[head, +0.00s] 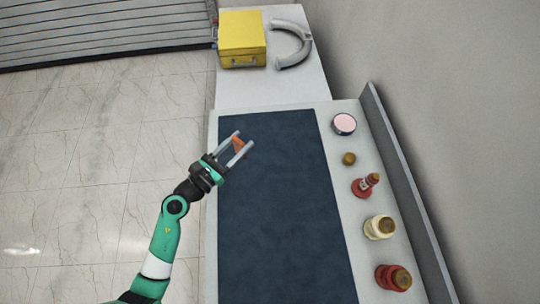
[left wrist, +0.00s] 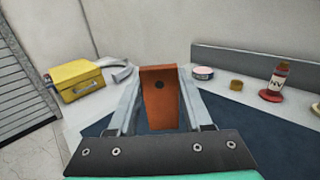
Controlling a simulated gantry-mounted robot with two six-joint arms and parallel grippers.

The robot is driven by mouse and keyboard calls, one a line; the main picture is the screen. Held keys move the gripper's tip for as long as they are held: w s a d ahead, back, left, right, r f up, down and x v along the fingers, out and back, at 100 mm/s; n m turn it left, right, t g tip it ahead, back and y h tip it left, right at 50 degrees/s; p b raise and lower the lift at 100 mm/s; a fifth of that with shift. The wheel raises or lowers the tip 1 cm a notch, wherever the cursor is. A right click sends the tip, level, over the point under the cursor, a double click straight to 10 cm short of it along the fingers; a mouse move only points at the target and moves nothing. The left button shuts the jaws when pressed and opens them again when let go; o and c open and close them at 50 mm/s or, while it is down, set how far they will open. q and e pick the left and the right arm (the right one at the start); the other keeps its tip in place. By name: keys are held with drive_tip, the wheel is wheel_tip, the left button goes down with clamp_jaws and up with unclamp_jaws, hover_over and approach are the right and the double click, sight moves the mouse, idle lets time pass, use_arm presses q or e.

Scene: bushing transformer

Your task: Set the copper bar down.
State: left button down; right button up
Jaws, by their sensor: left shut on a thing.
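The copper bar (head: 238,142) is a flat orange-brown piece. In the left wrist view the copper bar (left wrist: 160,100) stands upright between the fingers, with a dark round hole near its top. My left gripper (head: 241,144) is shut on it near the upper left part of the dark blue mat (head: 280,200). The gripper also shows in the left wrist view (left wrist: 160,92). I cannot tell whether the bar touches the mat. My right gripper is not in view.
Along the right of the table stand a round pink-topped tin (head: 344,123), a small brown piece (head: 348,158), and red (head: 363,188), cream (head: 379,228) and red (head: 392,277) bushings. A yellow case (head: 242,38) and grey curved part (head: 302,50) lie beyond. Most of the mat is clear.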

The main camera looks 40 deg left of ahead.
use_arm(q)
drive_tip(key=w+a+f+b, duration=0.5)
drive_tip(key=w+f+b, duration=0.3)
drive_tip(key=w, duration=0.3)
drive_tip(key=shift+w+a+f+b, duration=0.2)
drive_tip(key=shift+f+b, duration=0.1)
drive_tip(key=shift+f, duration=0.1)
drive_tip(key=f+b, duration=0.1)
drive_tip(key=f, duration=0.1)
drive_tip(key=f+b, duration=0.1)
drive_tip(key=b, duration=0.1)
drive_tip(key=shift+w+a+f, duration=0.1)
drive_tip(key=shift+w+f, duration=0.1)
drive_tip(key=shift+f, duration=0.2)
drive_tip(key=shift+r, duration=0.15)
